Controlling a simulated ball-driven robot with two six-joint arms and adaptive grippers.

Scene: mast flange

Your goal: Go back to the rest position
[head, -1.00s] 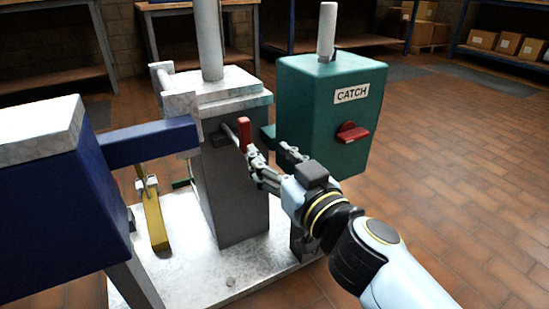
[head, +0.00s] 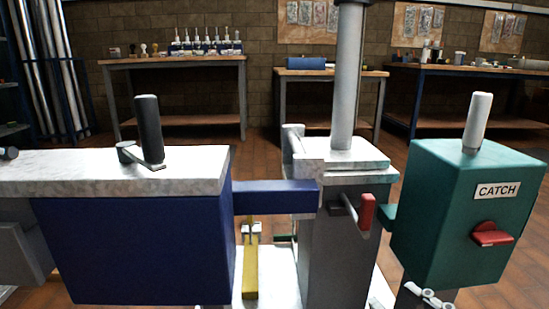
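The mast flange stand has a grey column (head: 332,255) with a pale block on top and a round grey mast (head: 347,80) rising from it. A red-handled lever (head: 367,212) sticks out of the column's front, its grip upright. The green box (head: 440,225) labelled CATCH stands to the right, with a red knob (head: 491,234) and a white post handle (head: 477,121). My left gripper is out of view.
A blue housing (head: 150,250) with a pale top and black handle (head: 149,130) fills the left. A blue arm (head: 275,197) joins it to the column, above a yellow bar (head: 250,272). Workbenches (head: 172,62) line the back wall, with open tiled floor between.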

